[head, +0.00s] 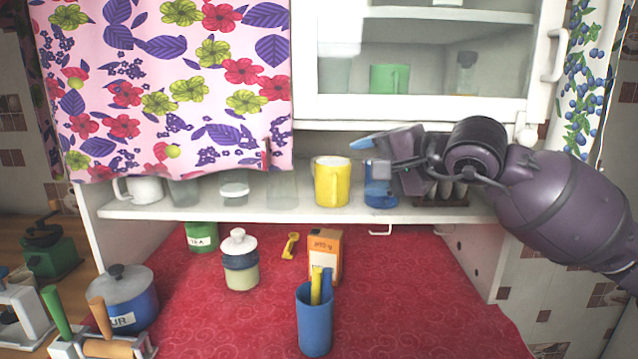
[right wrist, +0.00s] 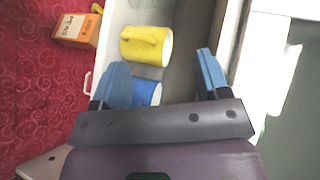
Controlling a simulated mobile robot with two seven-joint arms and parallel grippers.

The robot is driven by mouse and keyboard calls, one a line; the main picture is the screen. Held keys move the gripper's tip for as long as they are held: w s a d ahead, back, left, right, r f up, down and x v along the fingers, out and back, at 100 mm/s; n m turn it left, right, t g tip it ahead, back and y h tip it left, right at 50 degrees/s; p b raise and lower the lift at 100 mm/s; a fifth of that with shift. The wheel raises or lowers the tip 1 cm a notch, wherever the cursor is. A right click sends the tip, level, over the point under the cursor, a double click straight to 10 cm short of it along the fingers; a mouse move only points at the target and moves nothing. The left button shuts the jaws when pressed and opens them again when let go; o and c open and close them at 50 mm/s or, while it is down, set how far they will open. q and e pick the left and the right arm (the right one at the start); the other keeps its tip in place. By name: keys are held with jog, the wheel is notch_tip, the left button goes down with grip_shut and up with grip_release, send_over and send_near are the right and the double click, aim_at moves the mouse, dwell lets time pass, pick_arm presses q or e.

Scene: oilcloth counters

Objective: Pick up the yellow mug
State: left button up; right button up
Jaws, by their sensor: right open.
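The yellow mug (head: 331,187) stands upright on the white shelf, left of a blue cup (head: 380,196). My right gripper (head: 372,157) reaches in from the right, above the blue cup and right of the yellow mug. In the right wrist view my right gripper (right wrist: 163,78) has its two blue-tipped fingers spread apart, with nothing held. The blue cup (right wrist: 148,92) shows partly behind the left finger. My left gripper is not in view.
On the shelf (head: 240,209), a white mug (head: 145,189) and clear glasses stand to the left. A glass-door cabinet (head: 420,70) is above. A floral curtain (head: 165,85) hangs at left. An orange box (head: 325,252) and a blue tumbler (head: 314,325) stand on the red cloth below.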

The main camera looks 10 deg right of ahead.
jog(key=d+n+h, duration=0.1)
jog(key=d+h, duration=0.1)
jog(key=n, duration=0.1)
send_over(339, 214)
jog(key=shift+w+f, duration=0.1)
jog(key=shift+f, duration=2.45)
jog(key=shift+c, duration=0.3)
